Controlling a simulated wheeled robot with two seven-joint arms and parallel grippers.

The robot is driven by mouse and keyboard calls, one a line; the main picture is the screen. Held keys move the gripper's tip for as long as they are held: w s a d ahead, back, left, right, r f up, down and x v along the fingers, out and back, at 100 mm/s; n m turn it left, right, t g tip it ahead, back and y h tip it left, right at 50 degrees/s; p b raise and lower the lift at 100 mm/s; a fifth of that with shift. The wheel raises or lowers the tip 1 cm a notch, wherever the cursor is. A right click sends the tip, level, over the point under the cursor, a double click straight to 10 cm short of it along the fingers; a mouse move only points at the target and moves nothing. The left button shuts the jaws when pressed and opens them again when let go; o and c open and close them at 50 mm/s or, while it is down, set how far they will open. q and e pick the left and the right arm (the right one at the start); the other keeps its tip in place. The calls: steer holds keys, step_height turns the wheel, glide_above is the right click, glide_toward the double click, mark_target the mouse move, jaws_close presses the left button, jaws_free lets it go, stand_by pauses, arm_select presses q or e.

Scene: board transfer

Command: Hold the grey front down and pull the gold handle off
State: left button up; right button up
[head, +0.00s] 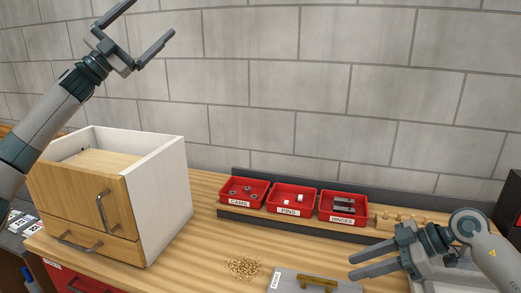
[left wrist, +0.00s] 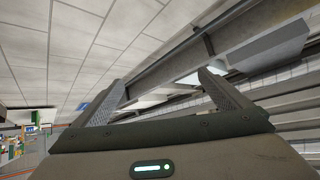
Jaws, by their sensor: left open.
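The grey front (head: 287,283) lies flat on the bench at the bottom of the head view, partly cut off by the frame edge. The gold handle (head: 318,281) sits on its upper face, towards the right. My right gripper (head: 350,268) is right of the handle and seems above the bench; its fingers point left, apart from each other, with nothing seen between them. My left gripper (head: 152,24) is raised high at the upper left, far from the front. It is open and empty; its fingers also show in the left wrist view (left wrist: 160,95), against the ceiling.
A wooden cabinet (head: 165,200) with grey handles stands on the left of the bench. Red bins of cams (head: 231,202), pins (head: 288,211) and hinges (head: 343,220) line the back. A pile of wood shavings (head: 244,267) lies left of the front. Bench between cabinet and bins is clear.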

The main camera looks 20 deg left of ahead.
arm_select(q)
steer(key=s+d+m+g+h, duration=0.25)
steer(key=d+g, duration=0.35)
steer(key=d, duration=0.4)
steer(key=s+d+m+g+h, duration=0.2)
steer(key=d+m+g+h, duration=0.15)
steer(key=d+g, duration=0.4)
steer(key=s+d+m+g+h, duration=0.3)
steer(key=d+g, duration=0.2)
steer(key=d, duration=0.6)
steer(key=s+d+f+g+y, duration=0.45)
steer(key=d+f, duration=0.45)
steer(key=d, duration=0.4)
step_height(320, 180, down, 20)
steer(key=d+n+t+y, duration=0.1)
steer(key=d+n+y, duration=0.1)
steer(key=n+y, duration=0.35)
steer(key=a+f+n+y, duration=0.2)
steer(key=a+f+y, duration=0.2)
steer(key=f, duration=0.4)
steer(key=a+f+n+t+y, duration=0.1)
steer(key=a+f+n+y, duration=0.1)
steer(key=a+f+y, duration=0.3)
step_height(320, 180, down, 4)
steer(key=shift+r, duration=0.15)
